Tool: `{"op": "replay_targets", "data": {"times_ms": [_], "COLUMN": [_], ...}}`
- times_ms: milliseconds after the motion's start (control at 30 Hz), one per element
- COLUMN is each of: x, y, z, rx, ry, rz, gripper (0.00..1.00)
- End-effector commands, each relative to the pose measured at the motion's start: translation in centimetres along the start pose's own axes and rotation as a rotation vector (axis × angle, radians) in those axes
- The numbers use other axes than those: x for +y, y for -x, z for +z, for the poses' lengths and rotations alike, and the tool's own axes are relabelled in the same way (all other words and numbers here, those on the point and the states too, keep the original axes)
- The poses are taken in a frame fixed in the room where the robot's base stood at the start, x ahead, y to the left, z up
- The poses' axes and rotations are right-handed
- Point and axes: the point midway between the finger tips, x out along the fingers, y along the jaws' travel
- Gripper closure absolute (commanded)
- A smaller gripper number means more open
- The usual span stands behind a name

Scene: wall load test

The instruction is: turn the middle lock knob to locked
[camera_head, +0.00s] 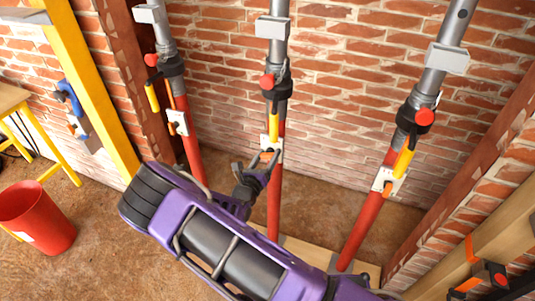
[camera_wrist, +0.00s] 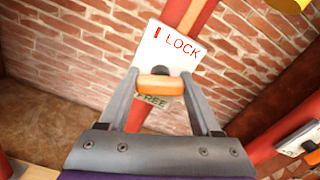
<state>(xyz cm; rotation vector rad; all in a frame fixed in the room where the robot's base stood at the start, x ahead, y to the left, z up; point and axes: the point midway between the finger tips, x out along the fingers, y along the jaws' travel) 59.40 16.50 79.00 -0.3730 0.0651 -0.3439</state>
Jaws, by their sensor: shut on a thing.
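The middle prop is a red and grey post with a white plate (camera_head: 270,142) on its red tube. In the wrist view the plate (camera_wrist: 170,46) reads LOCK beside a red bar mark. Below it FREE shows on a greenish patch, partly covered. The orange lock knob (camera_wrist: 156,84) sits at the plate's lower edge, its long side lying across the wrist picture. My gripper (camera_wrist: 160,80) is shut on the knob, one finger at each end. In the head view my gripper (camera_head: 263,158) reaches the middle plate from the lower left, and the knob is mostly hidden.
A left prop (camera_head: 193,155) and a right prop (camera_head: 362,225) stand beside it with similar plates. A brick wall (camera_head: 330,90) is close behind. A red bucket (camera_head: 40,222) and a yellow upright (camera_head: 95,85) are at the left. A timber beam (camera_head: 470,245) is at the right.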

Motion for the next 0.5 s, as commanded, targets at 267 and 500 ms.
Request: {"op": "replay_targets", "data": {"times_ms": [267,500], "x": [0.0,-0.02], "y": [0.06,0.06], "z": [0.05,-0.01], "rx": [0.001,0.001], "ry": [0.264,0.493], "rz": [0.001,0.001], "gripper": [0.91,0.91]}}
